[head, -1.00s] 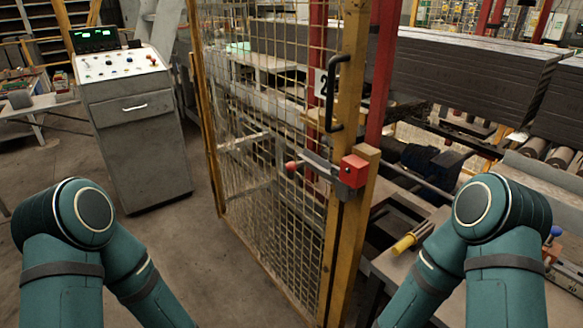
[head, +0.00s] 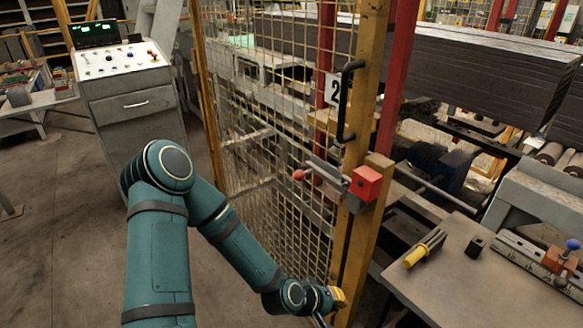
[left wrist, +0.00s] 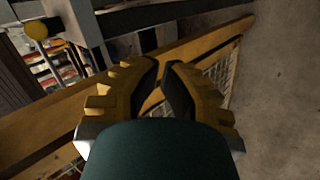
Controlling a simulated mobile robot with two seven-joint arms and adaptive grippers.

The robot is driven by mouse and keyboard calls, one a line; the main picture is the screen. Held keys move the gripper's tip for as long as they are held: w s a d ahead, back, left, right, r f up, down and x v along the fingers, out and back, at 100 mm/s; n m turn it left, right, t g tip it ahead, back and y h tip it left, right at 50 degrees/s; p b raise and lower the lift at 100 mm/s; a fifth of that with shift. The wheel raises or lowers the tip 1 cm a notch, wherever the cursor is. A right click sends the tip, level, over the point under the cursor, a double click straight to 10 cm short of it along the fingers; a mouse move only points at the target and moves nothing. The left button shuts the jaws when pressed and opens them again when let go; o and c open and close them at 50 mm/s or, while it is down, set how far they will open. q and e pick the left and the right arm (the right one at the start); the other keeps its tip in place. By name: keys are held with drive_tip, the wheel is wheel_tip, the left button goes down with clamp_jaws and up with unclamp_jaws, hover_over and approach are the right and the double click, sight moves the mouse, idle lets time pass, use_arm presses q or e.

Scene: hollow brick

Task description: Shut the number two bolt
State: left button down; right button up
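The number two bolt is a grey metal bar (head: 327,171) with a red ball knob (head: 299,174) at its left end. My right gripper is out of view.
The yellow mesh gate (head: 265,130) stands beside my left arm. A grey control cabinet (head: 140,125) is at the left. A work table (head: 450,275) with a yellow-handled tool (head: 424,248) is right of the post. The floor at the left is clear.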

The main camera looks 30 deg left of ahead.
use_arm(q)
drive_tip(key=w+a+r+n+t+y+p, duration=0.2)
drive_tip(key=w+a+r+n+t+y, duration=0.25)
drive_tip(key=a+r, duration=0.8)
drive_tip(key=w+a+r+n+t+y+p, duration=0.1)
drive_tip(key=a+r+n+t+y, duration=0.3)
drive_tip(key=a+r+n, duration=0.6)
drive_tip(key=w+r+m+b, duration=0.1)
drive_tip(key=w+m+b, duration=0.1)
drive_tip(key=w, duration=0.6)
drive_tip(key=shift+w+a+t+h, duration=0.2)
drive_tip(key=shift+a+t+h, duration=0.15)
drive_tip(key=shift+h, duration=0.1)
drive_tip(key=shift+d, duration=0.1)
